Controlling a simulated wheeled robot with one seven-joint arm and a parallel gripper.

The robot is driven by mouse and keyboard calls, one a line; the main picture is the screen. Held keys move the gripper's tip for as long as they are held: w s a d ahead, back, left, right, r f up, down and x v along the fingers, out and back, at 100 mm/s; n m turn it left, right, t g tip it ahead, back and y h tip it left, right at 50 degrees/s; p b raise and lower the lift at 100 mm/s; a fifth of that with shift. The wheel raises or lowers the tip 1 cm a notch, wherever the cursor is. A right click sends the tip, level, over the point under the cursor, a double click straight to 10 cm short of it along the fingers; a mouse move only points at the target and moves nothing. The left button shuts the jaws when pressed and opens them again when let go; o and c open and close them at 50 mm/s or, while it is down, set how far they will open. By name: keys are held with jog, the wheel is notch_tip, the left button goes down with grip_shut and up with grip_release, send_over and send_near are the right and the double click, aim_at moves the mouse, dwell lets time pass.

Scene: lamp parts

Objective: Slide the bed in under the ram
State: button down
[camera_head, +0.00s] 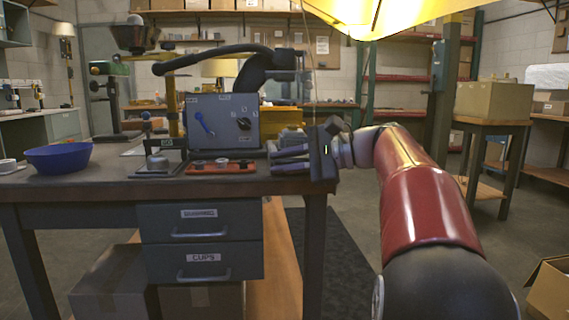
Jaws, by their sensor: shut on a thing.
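A grey machine box (221,121) with a blue lever and a black knob stands on the bench. A black curved arm (215,57) reaches left over it to the top of a yellow post (172,104). I cannot tell which part is the ram. My gripper (274,156) is low at the right end of the bench, beside the box, its fingers pointing left. It is shut on a part that its fingers mostly hide, possibly the bed. The bed cannot be made out clearly.
A red strip with knobs (222,167) and a grey plate with a dome (157,168) lie at the bench front. A blue bowl (59,157) stands at the left. A yellow shade (375,14) hangs overhead. A carton (492,101) stands on a side table.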

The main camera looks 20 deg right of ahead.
jog(key=shift+f, duration=0.3)
jog(key=w+p, duration=0.1)
jog(key=w+d+p, duration=0.1)
jog(key=w+p, duration=0.1)
jog(key=shift+r, duration=0.2)
jog(key=shift+w+d+f+p, duration=0.15)
jog(key=shift+w+p, duration=0.15)
jog(key=shift+p, duration=0.05)
jog(key=shift+f, duration=0.15)
jog(key=c, duration=1.5)
grip_release()
jog(key=shift+w, duration=0.1)
jog(key=shift+d+r, duration=0.2)
jog(key=v, duration=0.7)
jog(key=shift+s+d+p, duration=0.15)
jog(key=shift+s+p, duration=0.1)
jog(key=shift+p, duration=0.1)
